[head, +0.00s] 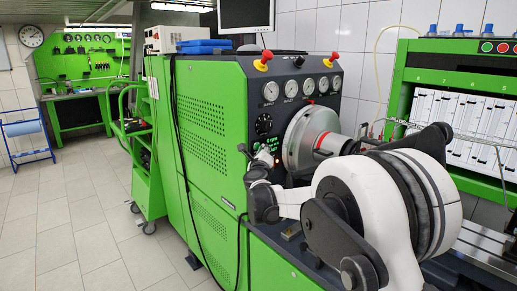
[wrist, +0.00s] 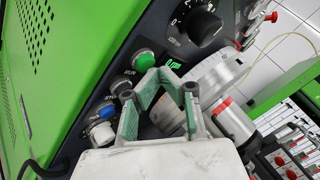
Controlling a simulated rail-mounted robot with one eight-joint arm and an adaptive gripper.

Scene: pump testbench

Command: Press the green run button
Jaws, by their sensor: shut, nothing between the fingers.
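The green run button (wrist: 143,61) sits on the dark sloping panel of the green testbench (wrist: 68,40), at the top of a row of buttons in the wrist view. The label RUN shows beside it. My gripper (wrist: 163,74) is shut and empty. Its tips lie just right of and below the green button in the picture; whether they touch the panel cannot be told. In the head view, my gripper (head: 264,157) is in front of the bench's control panel, left of the large round chuck (head: 309,138). The green button cannot be made out there.
Below the green button are a dark button (wrist: 122,88), a blue button (wrist: 106,110) and a white button (wrist: 92,130).

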